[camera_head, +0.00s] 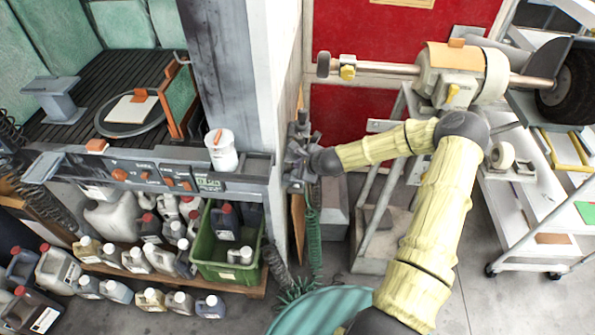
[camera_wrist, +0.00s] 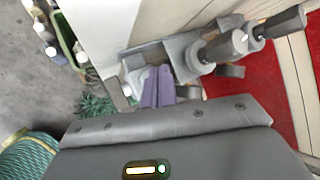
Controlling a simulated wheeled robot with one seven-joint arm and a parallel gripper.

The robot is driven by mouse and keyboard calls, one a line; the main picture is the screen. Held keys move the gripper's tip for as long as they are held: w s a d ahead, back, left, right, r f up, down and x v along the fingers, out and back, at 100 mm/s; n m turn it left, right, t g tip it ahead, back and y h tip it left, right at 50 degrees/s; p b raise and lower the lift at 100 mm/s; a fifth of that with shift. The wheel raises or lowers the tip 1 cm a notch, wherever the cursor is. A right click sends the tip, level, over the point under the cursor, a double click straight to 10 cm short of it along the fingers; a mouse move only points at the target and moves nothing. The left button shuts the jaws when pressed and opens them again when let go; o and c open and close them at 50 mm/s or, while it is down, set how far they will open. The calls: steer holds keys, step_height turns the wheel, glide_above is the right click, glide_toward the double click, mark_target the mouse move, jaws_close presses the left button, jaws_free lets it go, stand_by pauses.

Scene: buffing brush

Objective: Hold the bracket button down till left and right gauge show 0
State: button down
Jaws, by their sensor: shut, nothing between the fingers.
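A grey bracket (camera_head: 301,130) with round fittings is fixed to the side of the pale wall. In the wrist view the bracket (camera_wrist: 196,56) carries dark cylinders with light ends at the upper right. My gripper (camera_head: 296,168) reaches left to the bracket's lower part. In the wrist view my gripper (camera_wrist: 159,86) shows as two purple-grey fingers, shut and empty, close in front of the bracket. I cannot tell whether they touch it. I cannot pick out the button. No gauge reading is legible in either view.
A grey control panel (camera_head: 165,180) with orange knobs lies left of the wall. A white cup (camera_head: 221,152) stands on it. A green crate (camera_head: 228,262) and several jugs are below. A green coiled hose (camera_head: 315,230) hangs under the bracket. A white cart (camera_head: 530,215) stands at right.

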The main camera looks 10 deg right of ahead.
stand_by(0.6)
steer(key=shift+f+b, duration=0.35)
steer(key=shift+f, duration=0.1)
steer(key=shift+f+b, duration=0.45)
steer(key=shift+f, duration=0.05)
stand_by(0.7)
steer(key=shift+r, duration=0.1)
stand_by(3.6)
steer(key=shift+r+p, duration=0.75)
steer(key=shift+r, duration=0.1)
steer(key=shift+r, duration=0.1)
steer(key=shift+r+p, duration=1.85)
steer(key=shift+r, duration=0.6)
